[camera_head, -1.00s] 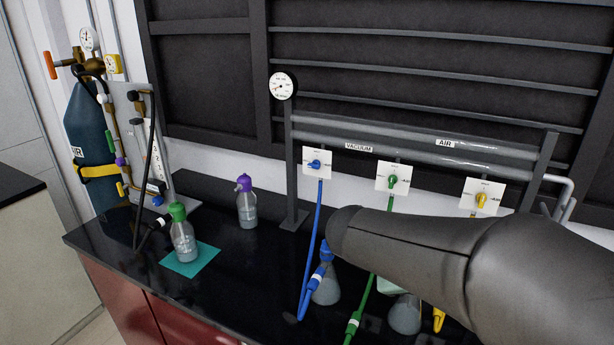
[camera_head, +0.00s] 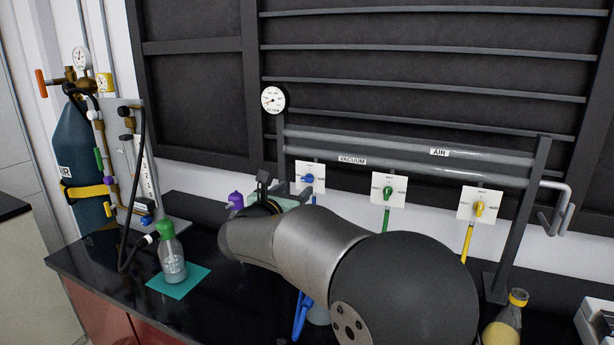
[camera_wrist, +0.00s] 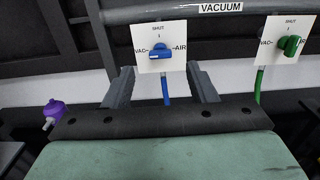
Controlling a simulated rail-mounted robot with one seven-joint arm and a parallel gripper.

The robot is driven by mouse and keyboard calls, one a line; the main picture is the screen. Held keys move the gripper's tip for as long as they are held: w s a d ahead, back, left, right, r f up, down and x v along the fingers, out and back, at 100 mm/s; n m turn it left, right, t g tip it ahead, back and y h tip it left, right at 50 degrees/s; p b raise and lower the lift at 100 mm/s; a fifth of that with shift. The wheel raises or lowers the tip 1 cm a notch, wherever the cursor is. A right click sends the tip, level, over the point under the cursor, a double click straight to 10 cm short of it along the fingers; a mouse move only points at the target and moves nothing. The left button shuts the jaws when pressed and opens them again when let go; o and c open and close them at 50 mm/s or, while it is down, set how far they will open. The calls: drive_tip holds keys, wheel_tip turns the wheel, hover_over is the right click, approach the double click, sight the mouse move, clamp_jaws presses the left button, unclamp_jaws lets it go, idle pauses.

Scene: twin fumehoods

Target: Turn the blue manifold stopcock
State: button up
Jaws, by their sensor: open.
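The blue manifold stopcock (camera_head: 308,179) sits on a white square plate, the leftmost of three under the vacuum and air pipes. In the wrist view the blue stopcock (camera_wrist: 159,52) is between and beyond my fingertips; its plate reads SHUT at top, VAC left and AIR right. My gripper (camera_wrist: 160,69) is open, one finger on each side of the blue hose below the plate, and nothing is held. In the head view my gripper (camera_head: 277,193) is in front of the plate's lower left, partly hidden by my wrist.
A green stopcock (camera_head: 387,192) and a yellow stopcock (camera_head: 479,209) are to the right. A purple-capped bottle (camera_wrist: 54,110) is at left. A green-capped bottle (camera_head: 172,257) stands on a teal mat near the gas cylinder (camera_head: 83,165). A yellow-capped bottle (camera_head: 506,322) is at right.

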sight(306, 180)
drive_tip(key=p+x, duration=0.1)
drive_tip(key=x, duration=0.7)
drive_tip(key=shift+w, duration=0.2)
drive_tip(key=c, duration=1)
